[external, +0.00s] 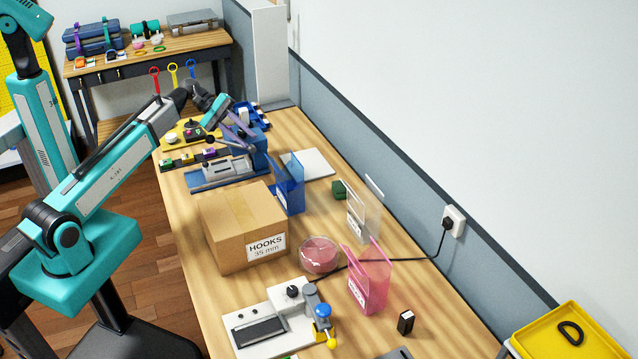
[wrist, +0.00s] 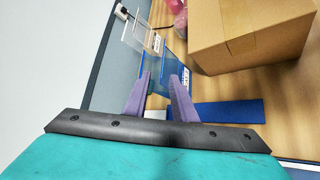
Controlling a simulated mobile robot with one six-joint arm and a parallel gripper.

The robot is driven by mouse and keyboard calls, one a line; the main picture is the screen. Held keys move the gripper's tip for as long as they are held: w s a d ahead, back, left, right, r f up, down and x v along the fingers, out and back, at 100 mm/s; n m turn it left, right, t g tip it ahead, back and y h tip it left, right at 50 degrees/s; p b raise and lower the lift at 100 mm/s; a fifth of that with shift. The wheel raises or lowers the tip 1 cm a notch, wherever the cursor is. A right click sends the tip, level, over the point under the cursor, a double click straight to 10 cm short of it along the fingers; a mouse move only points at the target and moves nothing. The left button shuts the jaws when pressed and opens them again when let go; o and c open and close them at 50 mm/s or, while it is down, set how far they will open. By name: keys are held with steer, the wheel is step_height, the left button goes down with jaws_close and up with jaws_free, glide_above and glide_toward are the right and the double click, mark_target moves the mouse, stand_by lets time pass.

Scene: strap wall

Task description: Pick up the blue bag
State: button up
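The blue bag (external: 290,188) is translucent, with a white label. It stands upright on the bench behind the cardboard box, and its top looks open. My gripper (external: 243,130) has purple fingers and is above the blue hand press, behind the bag in the external view and apart from it. In the wrist view my gripper (wrist: 160,76) is open, with its fingers apart. The blue bag (wrist: 172,68) shows beyond the fingertips there, partly hidden by the fingers. I see nothing held.
The cardboard box (external: 243,228) marked HOOKS stands close beside the bag. A clear bag (external: 362,218) and a pink bag (external: 368,281) stand nearer the front right. The blue press (external: 232,172) is under my gripper. The wall (external: 340,110) runs along the bench's right side.

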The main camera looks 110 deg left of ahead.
mark_target(268, 158)
steer(key=shift+p+x, duration=0.5)
steer(key=shift+x, duration=2.35)
steer(key=shift+f+p+x, duration=0.25)
steer(key=shift+p+x, duration=0.75)
steer(key=shift+x, duration=1.6)
steer(key=shift+s, duration=0.15)
jaws_close()
